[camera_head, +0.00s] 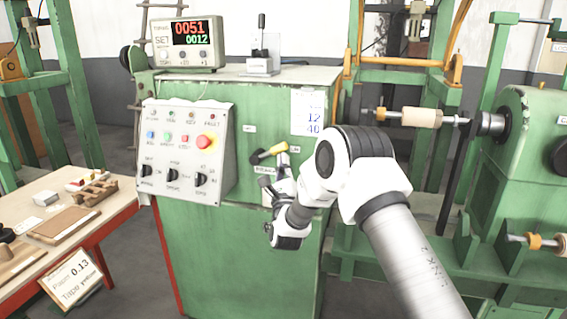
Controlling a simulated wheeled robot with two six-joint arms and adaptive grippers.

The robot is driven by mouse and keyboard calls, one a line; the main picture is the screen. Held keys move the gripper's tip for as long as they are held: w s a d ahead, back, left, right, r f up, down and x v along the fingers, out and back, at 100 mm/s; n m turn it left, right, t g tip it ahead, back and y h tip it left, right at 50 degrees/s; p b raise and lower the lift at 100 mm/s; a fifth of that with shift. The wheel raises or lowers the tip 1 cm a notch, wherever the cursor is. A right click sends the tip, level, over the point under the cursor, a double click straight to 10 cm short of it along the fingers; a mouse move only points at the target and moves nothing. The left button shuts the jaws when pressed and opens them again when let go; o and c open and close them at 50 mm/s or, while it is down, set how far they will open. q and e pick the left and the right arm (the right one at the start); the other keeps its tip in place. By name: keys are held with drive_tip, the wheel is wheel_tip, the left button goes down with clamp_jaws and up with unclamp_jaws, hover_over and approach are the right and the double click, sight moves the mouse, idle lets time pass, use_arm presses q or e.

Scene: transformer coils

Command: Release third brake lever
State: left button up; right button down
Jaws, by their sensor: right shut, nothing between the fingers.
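A lever with a yellow handle and dark end (270,151) sticks out from the front of the green cabinet (215,245), tilted down to the left. A small label plate below it is partly covered. My right arm reaches in from the lower right and bends down in front of the cabinet. My right gripper (272,187) is small and dark, just below the lever; it is shut and empty. Whether it touches the lever I cannot tell. My left gripper is out of view.
A control panel (185,150) with a red button projects left of the lever. A counter display (188,43) and an upright black lever (261,50) stand on the cabinet. A winding machine (530,150) with a spool (420,117) is at right. A worktable (110,215) is at left.

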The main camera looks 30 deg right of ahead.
drive_tip(key=shift+r+n+y+p, duration=0.35)
drive_tip(key=shift+r+n+y, duration=0.2)
drive_tip(key=shift+n, duration=0.35)
drive_tip(key=shift+w+a+r+n+y+p, duration=0.15)
drive_tip(key=shift+r+n+y+p, duration=0.15)
drive_tip(key=shift+r+n+y, duration=0.3)
drive_tip(key=shift+w+a+r+n+y+p, duration=0.1)
drive_tip(key=shift+r+n+y+p, duration=0.2)
drive_tip(key=shift+n, duration=0.4)
drive_tip(key=shift+w+a+r+n+g+y+p, duration=0.5)
drive_tip(key=shift+w+r+n+y+p, duration=0.2)
drive_tip(key=shift+n, duration=0.75)
drive_tip(key=shift+w+a+r+n+g+y+p, duration=0.35)
drive_tip(key=shift+w+a+r+n+y+p, duration=0.35)
drive_tip(key=shift+n, duration=0.8)
drive_tip(key=shift+w+a+r+n+g+y+p, duration=0.5)
drive_tip(key=shift+w+r+n+y+p, duration=0.25)
drive_tip(key=shift+n, duration=0.7)
drive_tip(key=shift+s+r, duration=0.15)
